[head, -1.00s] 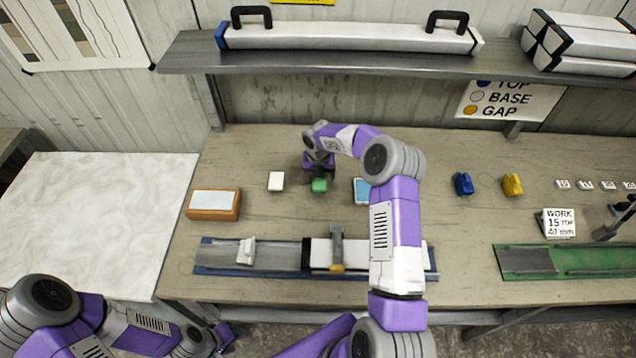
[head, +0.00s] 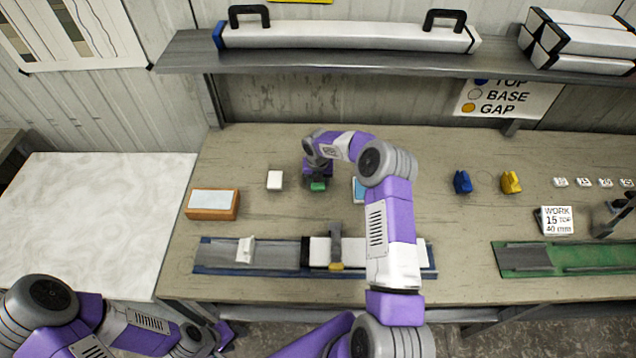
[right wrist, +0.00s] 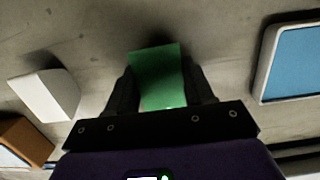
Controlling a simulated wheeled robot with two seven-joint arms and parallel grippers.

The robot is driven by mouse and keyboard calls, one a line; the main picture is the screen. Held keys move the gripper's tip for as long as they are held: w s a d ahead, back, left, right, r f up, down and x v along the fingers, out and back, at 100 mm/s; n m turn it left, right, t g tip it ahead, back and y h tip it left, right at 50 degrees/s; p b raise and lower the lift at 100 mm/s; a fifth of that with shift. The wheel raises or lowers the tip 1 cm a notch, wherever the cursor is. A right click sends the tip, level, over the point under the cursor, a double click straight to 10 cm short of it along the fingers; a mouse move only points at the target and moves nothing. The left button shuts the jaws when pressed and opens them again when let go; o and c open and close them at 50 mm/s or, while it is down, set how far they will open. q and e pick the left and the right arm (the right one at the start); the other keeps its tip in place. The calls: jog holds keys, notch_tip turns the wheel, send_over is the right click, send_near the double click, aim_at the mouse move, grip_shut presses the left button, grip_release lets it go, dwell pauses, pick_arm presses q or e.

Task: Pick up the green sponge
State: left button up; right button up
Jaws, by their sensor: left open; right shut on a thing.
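The green sponge (head: 318,187) is at the middle of the workbench, below my right gripper (head: 318,178). In the right wrist view the green sponge (right wrist: 158,75) sits between the two dark fingers of my right gripper (right wrist: 160,88), which is shut on it. I cannot tell whether it is clear of the bench top. My left gripper (head: 222,335) is open and empty, low at the left, in front of the bench edge.
A white block (head: 274,180) and an orange-brown box (head: 212,203) lie left of the sponge. A blue-topped item (head: 358,190) is close on the right. A blue tray (head: 215,268) with liner pieces lies in front. A shelf (head: 320,61) runs above the back.

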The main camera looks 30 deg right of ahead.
notch_tip(320, 180, up, 10)
jog(key=shift+r, duration=0.1)
jog(key=o, duration=0.5)
jog(key=shift+c, duration=0.2)
jog(key=c, duration=0.4)
jog(key=s+d+f+m, duration=0.2)
jog(key=s+d+m, duration=0.8)
jog(key=d, duration=0.4)
jog(key=shift+n+g+h, duration=0.3)
jog(key=shift+n+g, duration=0.1)
jog(key=shift+s+f+b, duration=0.2)
jog(key=shift+f+b, duration=0.9)
jog(key=shift+f, duration=0.25)
jog(key=shift+s+f+b, duration=0.15)
jog(key=shift+f+b, duration=0.9)
jog(key=shift+f, duration=0.3)
